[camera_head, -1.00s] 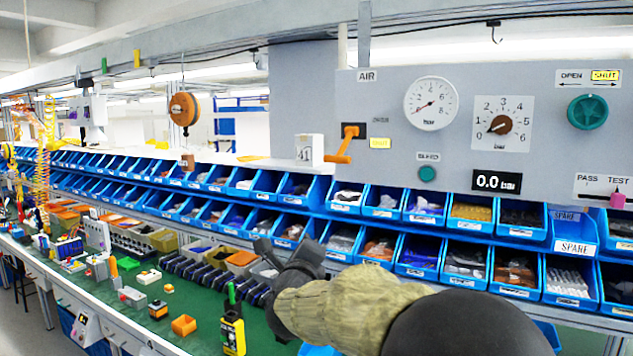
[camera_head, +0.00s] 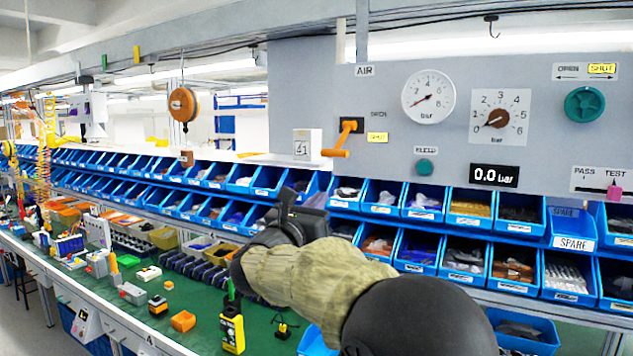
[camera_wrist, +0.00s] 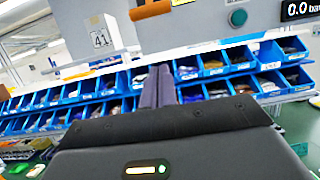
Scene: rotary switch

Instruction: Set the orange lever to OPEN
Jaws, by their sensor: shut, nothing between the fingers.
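The orange lever (camera_head: 347,139) is mounted on the grey panel under the AIR label, with its handle pointing down and a bit left. Beside it, the SHUT label (camera_head: 377,138) is yellow and the OPEN label (camera_head: 378,114) above it is plain grey. My gripper (camera_head: 286,197) is below and left of the lever, in front of the blue bins, apart from it. In the wrist view the two dark fingers (camera_wrist: 158,86) are together and empty, and the orange lever's handle (camera_wrist: 150,10) shows at the top edge, beyond the fingertips.
A white box marked 41 (camera_head: 306,146) stands just left of the lever. Blue bins (camera_head: 419,197) fill the rows below the panel. A green BLEED knob (camera_head: 425,167), a brown dial knob (camera_head: 498,118) and a teal knob (camera_head: 584,104) are farther right. Small parts lie on the green bench.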

